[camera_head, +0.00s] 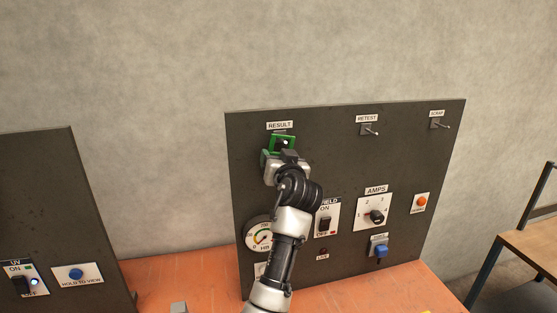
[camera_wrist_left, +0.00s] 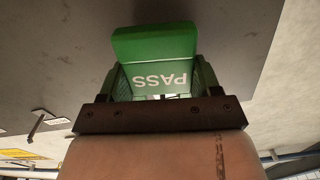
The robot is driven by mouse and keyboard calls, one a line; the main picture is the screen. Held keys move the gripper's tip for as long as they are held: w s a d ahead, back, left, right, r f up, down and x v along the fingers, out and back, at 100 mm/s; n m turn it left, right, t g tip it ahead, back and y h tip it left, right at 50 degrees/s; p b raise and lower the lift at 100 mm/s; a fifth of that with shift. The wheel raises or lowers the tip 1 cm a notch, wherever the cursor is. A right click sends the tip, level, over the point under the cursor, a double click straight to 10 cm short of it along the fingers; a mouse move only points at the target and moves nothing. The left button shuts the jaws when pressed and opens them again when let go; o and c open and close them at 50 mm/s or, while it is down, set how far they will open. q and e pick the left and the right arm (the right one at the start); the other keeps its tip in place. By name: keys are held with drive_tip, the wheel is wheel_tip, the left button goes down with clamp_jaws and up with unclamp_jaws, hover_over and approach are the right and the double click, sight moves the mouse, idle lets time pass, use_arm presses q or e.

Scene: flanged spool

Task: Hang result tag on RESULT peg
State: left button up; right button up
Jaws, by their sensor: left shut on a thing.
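The green result tag (camera_head: 288,138) is in front of the dark panel, just below the RESULT label (camera_head: 280,126) in the head view. My left gripper (camera_head: 281,154) is shut on it from the front. In the left wrist view the tag (camera_wrist_left: 155,45) shows upside-down "PASS" lettering between the fingers (camera_wrist_left: 158,84). The RESULT peg is mostly hidden behind the tag and gripper; only a bit of dark mount shows under the label. I cannot tell whether the peg passes through the tag. My right gripper is not in view.
The RETEST peg (camera_head: 371,131) and SCRAP peg (camera_head: 440,125) stick out bare to the right. An orange bench (camera_head: 400,289) lies in front.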

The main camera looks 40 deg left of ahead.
use_arm(q)
drive_tip(key=o, duration=1)
drive_tip(key=shift+c, duration=0.2)
